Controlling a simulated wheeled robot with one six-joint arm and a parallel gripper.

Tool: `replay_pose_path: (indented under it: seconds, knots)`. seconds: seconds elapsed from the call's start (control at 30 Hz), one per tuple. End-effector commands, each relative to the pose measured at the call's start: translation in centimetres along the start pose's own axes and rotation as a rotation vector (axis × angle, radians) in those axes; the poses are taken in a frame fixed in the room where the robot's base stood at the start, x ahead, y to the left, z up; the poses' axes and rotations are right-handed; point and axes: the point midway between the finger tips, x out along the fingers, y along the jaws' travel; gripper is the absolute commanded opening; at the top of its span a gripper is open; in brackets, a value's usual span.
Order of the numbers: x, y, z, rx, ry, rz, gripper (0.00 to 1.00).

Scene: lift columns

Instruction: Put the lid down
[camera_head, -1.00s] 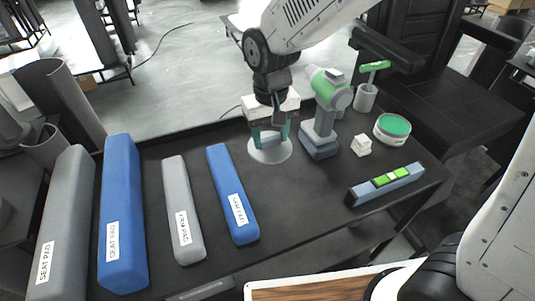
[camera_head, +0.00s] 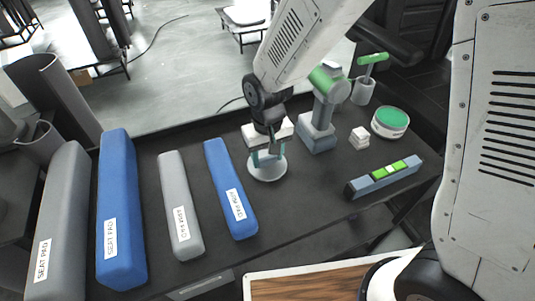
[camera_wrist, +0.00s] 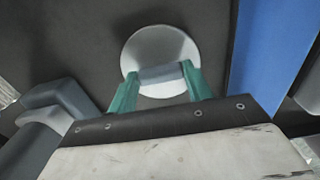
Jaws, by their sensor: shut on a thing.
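The lid (camera_head: 267,171) is a pale round disc with a grey bar handle (camera_wrist: 161,74). My gripper (camera_head: 267,156) points down with its teal fingers closed on that handle. In the wrist view the fingers (camera_wrist: 160,82) hold both ends of the bar, with the disc (camera_wrist: 160,45) flat beneath. The lid is level, over or on the dark tabletop (camera_head: 300,215), just right of the smaller blue seat pad (camera_head: 231,190). I cannot tell whether its underside touches the table.
Left are a small grey pad (camera_head: 181,208), a large blue pad (camera_head: 121,205) and a large grey pad (camera_head: 58,230). Right are a green-and-grey tool (camera_head: 318,132), white blocks (camera_head: 359,138), a green-topped tin (camera_head: 390,122) and a level (camera_head: 385,178). The table's front middle is clear.

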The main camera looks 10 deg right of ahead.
Motion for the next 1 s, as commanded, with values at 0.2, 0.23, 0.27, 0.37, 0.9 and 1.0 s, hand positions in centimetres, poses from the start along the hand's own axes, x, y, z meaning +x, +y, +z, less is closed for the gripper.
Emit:
replay_pose_path:
  seconds: [0.2, 0.23, 0.27, 0.37, 0.9, 1.0]
  knots:
    - [0.3, 0.0, 0.0, 0.000, -0.001, 0.000, 0.64]
    - [0.3, 0.0, 0.0, 0.000, 0.000, 0.000, 0.72]
    - [0.3, 0.0, 0.0, 0.000, 0.000, 0.000, 0.72]
    - [0.3, 0.0, 0.0, 0.000, 0.000, 0.000, 0.72]
    - [-5.9, 0.0, -0.1, 0.000, 0.007, -0.001, 0.72]
    - [-8.0, 0.0, -0.1, 0.000, 0.006, -0.001, 0.72]
